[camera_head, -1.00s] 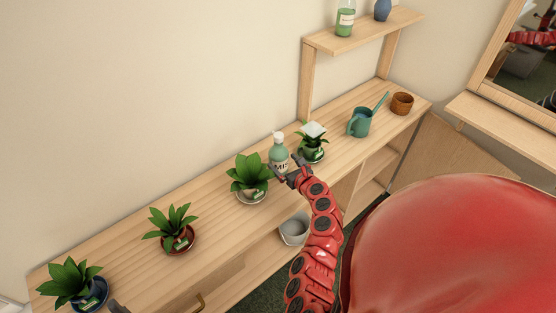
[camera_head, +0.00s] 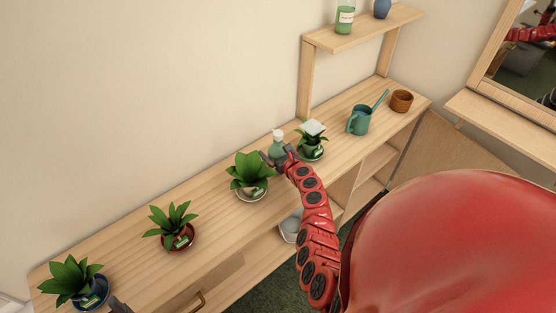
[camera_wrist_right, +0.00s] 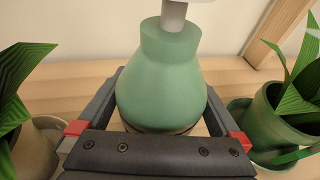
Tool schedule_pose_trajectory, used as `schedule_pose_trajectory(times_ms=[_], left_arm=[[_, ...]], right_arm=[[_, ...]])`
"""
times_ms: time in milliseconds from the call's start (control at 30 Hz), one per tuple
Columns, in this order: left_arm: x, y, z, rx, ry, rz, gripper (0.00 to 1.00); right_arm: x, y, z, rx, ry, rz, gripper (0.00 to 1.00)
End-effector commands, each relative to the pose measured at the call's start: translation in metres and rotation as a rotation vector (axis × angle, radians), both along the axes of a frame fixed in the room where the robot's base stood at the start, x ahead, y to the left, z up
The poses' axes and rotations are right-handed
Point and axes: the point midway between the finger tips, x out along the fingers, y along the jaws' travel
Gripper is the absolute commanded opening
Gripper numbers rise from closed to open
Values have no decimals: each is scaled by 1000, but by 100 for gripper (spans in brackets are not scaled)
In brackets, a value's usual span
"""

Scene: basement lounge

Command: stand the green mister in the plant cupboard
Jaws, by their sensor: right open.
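The green mister (camera_head: 277,147), a bottle with a white top, stands upright on the wooden counter between two potted plants. In the right wrist view its green body (camera_wrist_right: 160,80) fills the middle. My right gripper (camera_head: 277,160) is open, with one finger on each side of the mister's body; contact cannot be told. The cupboard (camera_head: 376,172) under the counter has open shelf bays at its right end. A dark tip at the bottom left edge seems to be my left gripper (camera_head: 119,306); its jaws cannot be made out.
Close by the mister stand a leafy plant (camera_head: 249,173) on the left and a plant with a white tag (camera_head: 312,138) on the right. A teal watering can (camera_head: 359,121) and brown pot (camera_head: 401,101) stand further right. A grey container (camera_head: 291,227) sits on a low shelf.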

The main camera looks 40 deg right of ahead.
Motion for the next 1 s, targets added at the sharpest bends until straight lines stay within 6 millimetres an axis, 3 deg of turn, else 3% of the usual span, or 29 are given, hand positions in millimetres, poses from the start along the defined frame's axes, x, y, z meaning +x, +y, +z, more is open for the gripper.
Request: schedule_pose_trajectory(times_ms=[167,733,1000], left_arm=[[0,0,0,0,0,0,100],[0,0,0,0,0,0,100],[0,0,0,0,0,0,100]], right_arm=[[0,0,0,0,0,0,100],[0,0,0,1,1,1,0],[0,0,0,1,0,1,0]])
